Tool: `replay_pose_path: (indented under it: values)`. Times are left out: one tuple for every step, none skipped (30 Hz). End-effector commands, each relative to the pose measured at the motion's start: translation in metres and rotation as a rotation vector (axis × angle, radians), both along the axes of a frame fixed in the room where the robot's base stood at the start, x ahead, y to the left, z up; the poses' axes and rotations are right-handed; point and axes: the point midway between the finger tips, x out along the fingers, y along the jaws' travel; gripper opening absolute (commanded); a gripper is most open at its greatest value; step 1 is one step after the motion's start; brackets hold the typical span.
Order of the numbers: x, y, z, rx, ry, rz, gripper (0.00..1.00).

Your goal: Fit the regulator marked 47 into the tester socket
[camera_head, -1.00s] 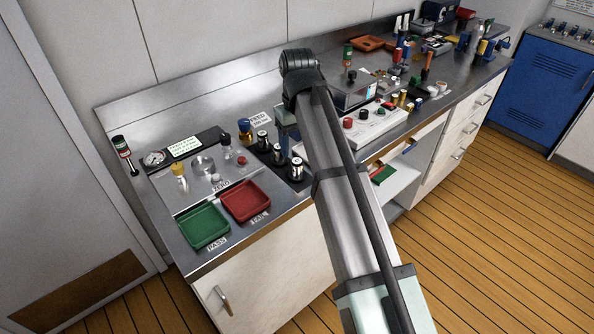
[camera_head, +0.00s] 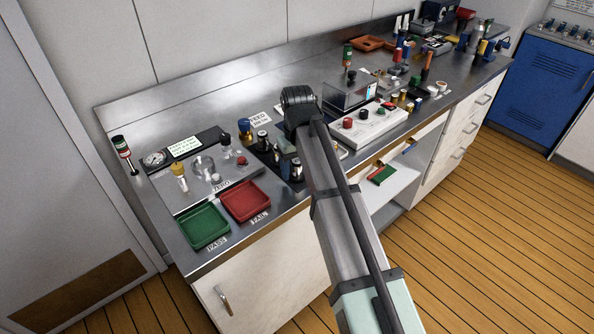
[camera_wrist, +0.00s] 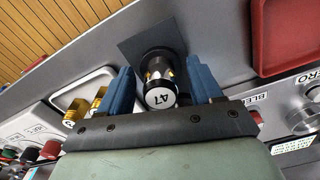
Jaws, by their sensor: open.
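The regulator marked 47 (camera_wrist: 160,94) stands upright on a dark plate, its white numbered cap facing the wrist camera. My gripper (camera_wrist: 161,78) is open, with one blue finger on each side of this regulator and gaps showing beside it. In the head view my gripper (camera_head: 285,163) is partly hidden by my arm, low over the feed row. A regulator (camera_head: 297,169) shows beside it at the row's front end. The tester panel (camera_head: 180,200) lies to the left, with a round metal fitting (camera_head: 203,166) that looks like the socket.
The green PASS tray (camera_head: 204,226) and red FAIL tray (camera_head: 245,201) sit at the bench front, left of the feed row. A gauge (camera_head: 154,158) stands behind the panel. A white box with knobs (camera_head: 365,123) is to the right. Other regulators (camera_head: 262,141) stand close behind my gripper.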

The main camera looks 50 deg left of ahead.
Motion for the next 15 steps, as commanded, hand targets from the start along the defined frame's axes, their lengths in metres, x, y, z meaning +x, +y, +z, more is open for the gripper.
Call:
replay_pose_path:
  values:
    - [0.0, 0.0001, -0.0001, 0.0, 0.0, 0.0, 0.65]
    - [0.0001, 0.0002, 0.0001, 0.0, 0.0, 0.0, 0.65]
    - [0.0001, 0.0002, 0.0002, 0.001, 0.0, 0.0, 0.65]
    - [0.0001, 0.0002, 0.0002, 0.0, 0.0, 0.0, 0.65]
    - [0.0001, 0.0002, 0.0002, 0.0, 0.0, 0.0, 0.64]
    - [0.0001, 0.0002, 0.0002, 0.0, 0.0, 0.0, 0.6]
    - [0.0001, 0.0002, 0.0003, 0.0, 0.0, 0.0, 0.57]
    - [0.0001, 0.0002, 0.0003, 0.0, 0.0, 0.0, 0.54]
    - [0.0001, 0.0002, 0.0003, 0.0, 0.0, 0.0, 0.5]
    - [0.0001, 0.0002, 0.0003, 0.0, 0.0, 0.0, 0.47]
    - [0.0001, 0.0002, 0.0003, 0.0, 0.0, 0.0, 0.45]
    - [0.0001, 0.0002, 0.0004, 0.0, 0.0, 0.0, 0.41]
    - [0.0001, 0.0002, 0.0004, 0.0, 0.0, 0.0, 0.38]
    - [0.0001, 0.0002, 0.0004, 0.0, 0.0, 0.0, 0.35]
    - [0.0001, 0.0002, 0.0004, 0.0, 0.0, 0.0, 0.31]
